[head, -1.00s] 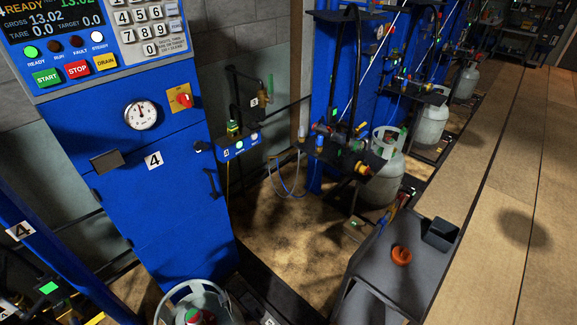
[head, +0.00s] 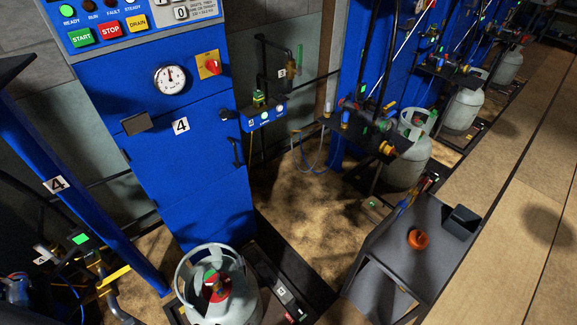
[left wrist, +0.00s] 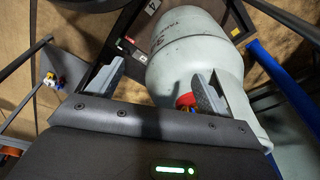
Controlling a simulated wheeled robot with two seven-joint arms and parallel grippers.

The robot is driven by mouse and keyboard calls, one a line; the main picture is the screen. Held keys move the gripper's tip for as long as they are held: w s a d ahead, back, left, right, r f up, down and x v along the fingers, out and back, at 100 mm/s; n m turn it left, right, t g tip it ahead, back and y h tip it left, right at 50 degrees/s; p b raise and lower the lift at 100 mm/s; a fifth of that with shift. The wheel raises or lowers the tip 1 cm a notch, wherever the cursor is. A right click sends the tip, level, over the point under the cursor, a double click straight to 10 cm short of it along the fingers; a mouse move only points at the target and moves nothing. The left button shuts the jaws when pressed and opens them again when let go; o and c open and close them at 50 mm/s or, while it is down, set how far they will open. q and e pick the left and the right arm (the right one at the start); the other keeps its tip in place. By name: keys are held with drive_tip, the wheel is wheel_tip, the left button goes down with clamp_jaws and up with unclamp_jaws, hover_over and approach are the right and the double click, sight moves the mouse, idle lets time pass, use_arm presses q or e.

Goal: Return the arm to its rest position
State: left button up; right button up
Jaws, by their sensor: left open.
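My left gripper (left wrist: 158,85) shows in the left wrist view with its two grey fingers spread apart and nothing between them. A grey gas cylinder (left wrist: 195,50) lies beyond the fingers in that view, partly behind the right finger. A red part shows beside that finger. In the head view the cylinder (head: 225,300) stands upright at the bottom, with a round collar and a red and green valve top, on the dark scale (head: 290,285) marked 4. Neither gripper shows in the head view.
The blue cabinet (head: 185,150) with gauge and buttons stands behind the cylinder. A blue post (head: 75,200) slants at the left. A grey cart (head: 405,255) with an orange cap (head: 418,239) stands to the right. More cylinders (head: 408,160) line the back. The brown floor between is clear.

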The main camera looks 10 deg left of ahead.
use_arm(q)
drive_tip(key=s+a+f+g, duration=0.1)
drive_tip(key=s+a+f, duration=0.2)
drive_tip(key=s+f, duration=1.2)
drive_tip(key=shift+s+f, duration=0.15)
drive_tip(key=shift+s, duration=0.5)
